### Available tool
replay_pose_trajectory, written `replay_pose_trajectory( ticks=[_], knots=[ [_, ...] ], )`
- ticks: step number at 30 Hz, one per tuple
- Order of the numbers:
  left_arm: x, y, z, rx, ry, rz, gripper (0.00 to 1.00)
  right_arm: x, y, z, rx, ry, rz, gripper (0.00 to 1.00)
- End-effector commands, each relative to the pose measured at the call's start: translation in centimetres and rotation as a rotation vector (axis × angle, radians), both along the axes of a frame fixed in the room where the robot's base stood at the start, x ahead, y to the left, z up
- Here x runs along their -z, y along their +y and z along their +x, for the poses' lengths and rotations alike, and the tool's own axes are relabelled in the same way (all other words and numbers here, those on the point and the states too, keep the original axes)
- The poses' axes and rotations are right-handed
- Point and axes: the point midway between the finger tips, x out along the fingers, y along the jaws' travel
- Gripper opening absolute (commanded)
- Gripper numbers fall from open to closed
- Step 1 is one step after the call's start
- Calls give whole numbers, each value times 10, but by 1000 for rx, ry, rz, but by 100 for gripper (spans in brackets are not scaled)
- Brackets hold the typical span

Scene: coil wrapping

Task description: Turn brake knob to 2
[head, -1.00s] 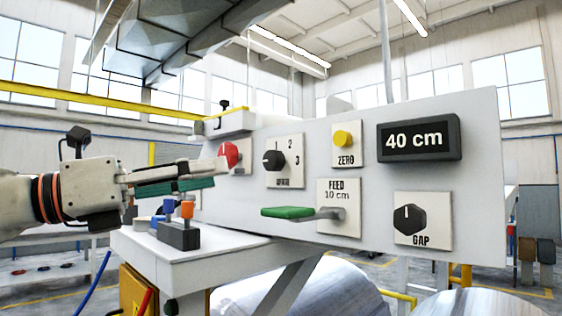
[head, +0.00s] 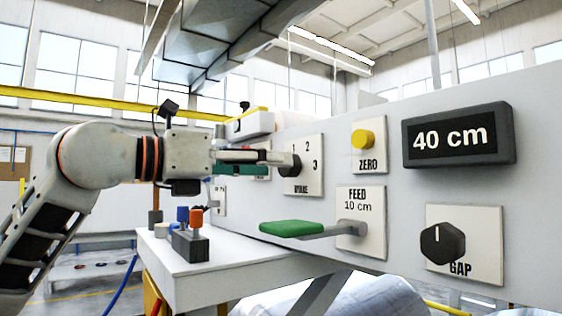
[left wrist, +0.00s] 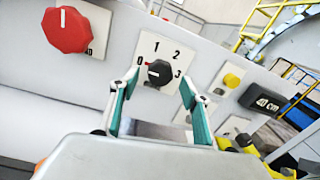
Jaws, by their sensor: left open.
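The black brake knob (head: 290,168) sits on a white plate marked 1, 2 and 3 in the head view. In the left wrist view, the knob (left wrist: 160,73) shows its whole face, with 0, 1, 2 and 3 around it. Its white pointer mark is on the left side, towards 0 and 1. My left gripper (head: 276,160) is open, its green-padded fingers pointing at the knob. In the left wrist view the fingers of the gripper (left wrist: 160,82) stand apart on either side below the knob. Contact cannot be told. My right gripper is not in view.
The panel also holds a yellow ZERO button (head: 363,139), a 40 cm display (head: 456,137), a green FEED lever (head: 291,229) that juts out, and a GAP knob (head: 441,243). A red knob (left wrist: 66,30) is left of the brake plate. A white table (head: 225,268) stands below.

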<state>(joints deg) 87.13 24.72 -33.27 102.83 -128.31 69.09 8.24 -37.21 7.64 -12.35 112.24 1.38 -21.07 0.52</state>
Motion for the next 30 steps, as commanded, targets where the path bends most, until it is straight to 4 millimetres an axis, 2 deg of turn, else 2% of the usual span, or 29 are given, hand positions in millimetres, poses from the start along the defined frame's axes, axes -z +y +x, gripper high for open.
replay_pose_trajectory(
  ticks=[1, 6, 17, 21, 22, 30],
  knots=[
    [-1, -8, 3, 3, 1, 0, 47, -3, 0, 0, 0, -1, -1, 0],
    [-1, -21, 13, 2, 0, -2, 47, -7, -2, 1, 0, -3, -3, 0],
    [1, -26, 17, 0, 0, 0, 47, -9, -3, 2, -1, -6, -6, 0],
    [0, -26, 17, 1, 0, 0, 13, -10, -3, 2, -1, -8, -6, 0],
    [0, -26, 17, 0, 0, 0, 8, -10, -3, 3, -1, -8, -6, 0],
    [0, -25, 17, 0, -11, 7, 8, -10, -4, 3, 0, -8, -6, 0]
  ],
)
